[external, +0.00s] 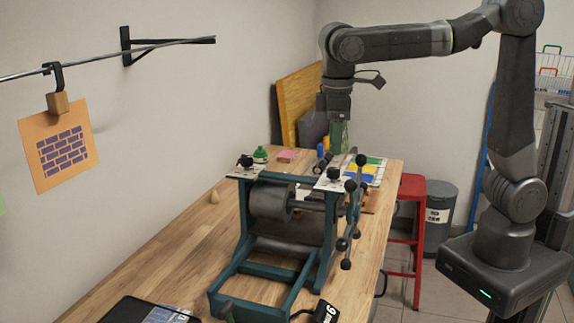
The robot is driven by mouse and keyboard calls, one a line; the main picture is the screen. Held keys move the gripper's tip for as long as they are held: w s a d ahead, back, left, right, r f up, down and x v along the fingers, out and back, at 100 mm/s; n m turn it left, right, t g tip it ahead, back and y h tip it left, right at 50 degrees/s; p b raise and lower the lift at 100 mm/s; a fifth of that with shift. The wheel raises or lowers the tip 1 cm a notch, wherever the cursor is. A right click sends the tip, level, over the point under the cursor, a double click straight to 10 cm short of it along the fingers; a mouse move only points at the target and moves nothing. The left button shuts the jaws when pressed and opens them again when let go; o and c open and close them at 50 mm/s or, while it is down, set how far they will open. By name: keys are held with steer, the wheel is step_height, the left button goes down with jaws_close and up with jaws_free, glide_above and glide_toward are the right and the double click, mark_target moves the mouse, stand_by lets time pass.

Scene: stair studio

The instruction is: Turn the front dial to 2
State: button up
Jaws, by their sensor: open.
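A teal printing press (240,225) with a grey roller (272,200) stands on the wooden table. A black knob (246,161) sits on the plate at its left top, and another black knob (333,174) sits on the plate at its right top. I cannot tell which knob is the front dial, and their markings are too small to read. My gripper (335,118) hangs pointing down above the far part of the table, higher than the press and apart from both knobs. It looks empty; its fingertips are small and hard to make out.
A spoked crank handle (350,215) with ball ends sticks out at the press's right side. Behind the press are a green bottle (261,154), a pink block (286,155) and colored sheets (365,171). A red stool (411,190) stands right of the table. The table's left side is mostly clear.

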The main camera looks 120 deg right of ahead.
mark_target(332, 168)
step_height(332, 168, up, 7)
stand_by(0.3)
steer(key=shift+a, duration=0.1)
steer(key=f, duration=1.3)
steer(key=shift+d+f+p, duration=0.25)
steer(key=shift+f+p, duration=0.1)
steer(key=shift+r, duration=0.1)
